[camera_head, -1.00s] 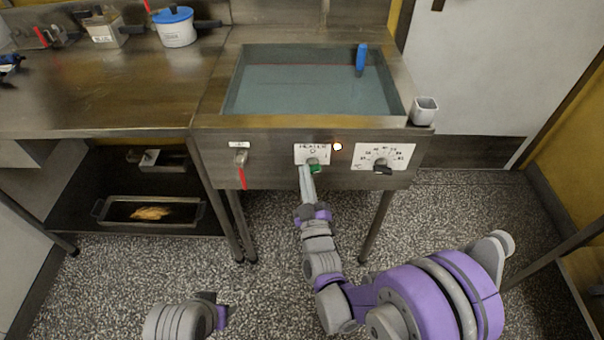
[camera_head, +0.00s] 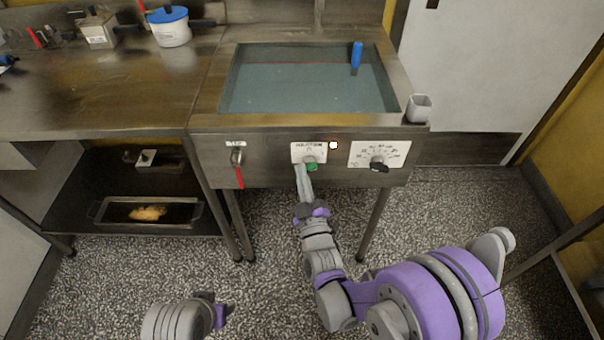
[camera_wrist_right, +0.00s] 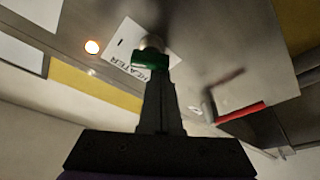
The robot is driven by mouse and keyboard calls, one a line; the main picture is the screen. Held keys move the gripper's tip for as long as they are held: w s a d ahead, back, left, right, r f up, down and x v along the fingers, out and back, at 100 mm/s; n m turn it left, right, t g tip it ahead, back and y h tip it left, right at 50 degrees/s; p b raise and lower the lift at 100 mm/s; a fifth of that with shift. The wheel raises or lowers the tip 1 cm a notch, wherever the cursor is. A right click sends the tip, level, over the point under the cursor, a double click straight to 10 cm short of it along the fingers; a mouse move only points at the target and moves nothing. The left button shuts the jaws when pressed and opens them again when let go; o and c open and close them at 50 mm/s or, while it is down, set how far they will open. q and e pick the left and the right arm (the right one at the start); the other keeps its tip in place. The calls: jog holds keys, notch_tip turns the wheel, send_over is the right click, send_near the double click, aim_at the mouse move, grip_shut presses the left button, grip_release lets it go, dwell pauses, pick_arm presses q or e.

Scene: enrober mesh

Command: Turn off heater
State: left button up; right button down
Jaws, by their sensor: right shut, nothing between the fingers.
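The heater switch is a green knob (camera_head: 310,166) on a white label plate (camera_head: 308,150) on the front panel of the water bath (camera_head: 270,184). The wrist view shows the green knob (camera_wrist_right: 150,59) and a label reading HEATER (camera_wrist_right: 127,45).
A temperature dial (camera_head: 379,164) sits right of the heater plate. A red-handled tap (camera_head: 239,170) is on the left. The bath holds water and a blue stick-like object (camera_head: 356,55). A small white cup (camera_head: 418,108) hangs at its right corner.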

jog(key=shift+f+n+y, duration=0.1)
jog(key=shift+n+y, duration=0.2)
jog(key=shift+n, duration=0.7)
jog(key=shift+f+n+g, duration=0.1)
jog(key=shift+n+g, duration=0.3)
jog(key=shift+n, duration=0.3)
jog(key=shift+f+n+g+y+p, duration=0.15)
jog(key=shift+n+g+y+p, duration=0.15)
jog(key=shift+n, duration=1.1)
jog(key=shift+f+n, duration=0.1)
jog(key=shift+n, duration=0.2)
jog(key=shift+d+f+n+g+p, duration=0.2)
jog(key=shift+n+g+p, duration=0.4)
jog(key=shift+n, duration=0.75)
jog(key=shift+d+f+n+g+p, duration=0.15)
jog(key=shift+n+g+p, duration=0.4)
jog(key=shift+n, duration=0.8)
jog(key=shift+a, duration=0.1)
jog(key=shift+a, duration=0.1)
